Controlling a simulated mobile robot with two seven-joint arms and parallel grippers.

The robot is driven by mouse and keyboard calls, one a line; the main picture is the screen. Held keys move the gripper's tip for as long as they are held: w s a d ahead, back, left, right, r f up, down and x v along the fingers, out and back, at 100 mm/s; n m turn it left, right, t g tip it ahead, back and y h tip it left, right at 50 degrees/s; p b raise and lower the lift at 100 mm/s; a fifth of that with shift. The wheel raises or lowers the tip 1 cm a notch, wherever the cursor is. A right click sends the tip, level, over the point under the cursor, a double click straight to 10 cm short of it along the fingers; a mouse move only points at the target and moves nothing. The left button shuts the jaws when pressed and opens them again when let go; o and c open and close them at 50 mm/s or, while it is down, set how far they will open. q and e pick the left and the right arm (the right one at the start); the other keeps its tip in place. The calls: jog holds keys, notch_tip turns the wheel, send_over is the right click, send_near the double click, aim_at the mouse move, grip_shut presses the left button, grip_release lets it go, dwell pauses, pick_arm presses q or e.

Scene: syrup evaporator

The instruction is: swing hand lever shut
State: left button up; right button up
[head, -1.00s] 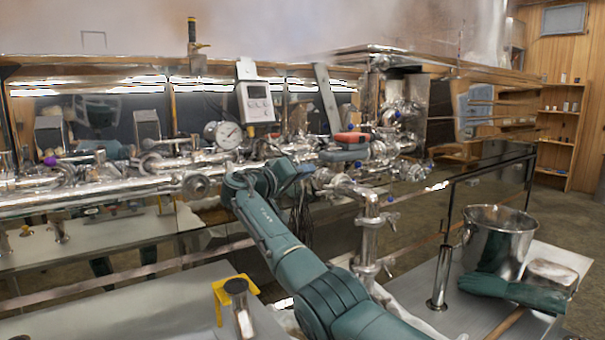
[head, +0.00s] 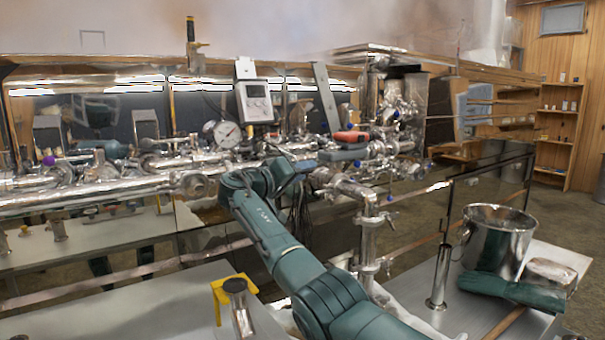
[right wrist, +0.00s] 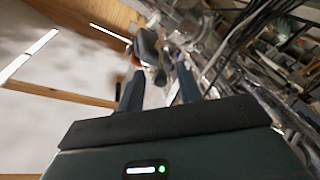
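My right arm reaches in from the bottom of the head view and bends toward the steel pipework. Its gripper (head: 306,165) is small there, beside the pipes, and its fingertips are hard to make out. In the right wrist view the two fingers (right wrist: 158,86) stand apart with a gap between them. A dark rounded handle (right wrist: 147,45) with a red part beside it lies just beyond the fingertips, near the left finger. I cannot tell for sure whether it is the hand lever, or whether a finger touches it. My left gripper is out of view.
Steel pipes (head: 110,190), a round gauge (head: 227,133) and a white meter (head: 255,101) crowd the area around the hand. An orange-topped object (head: 350,136) sits right of it. A steel bucket (head: 494,240) and dark green gloves (head: 510,290) are on the right-hand table.

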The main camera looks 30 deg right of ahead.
jog(key=b+v, duration=0.2)
jog(key=v, duration=1)
jog(key=shift+a, duration=0.35)
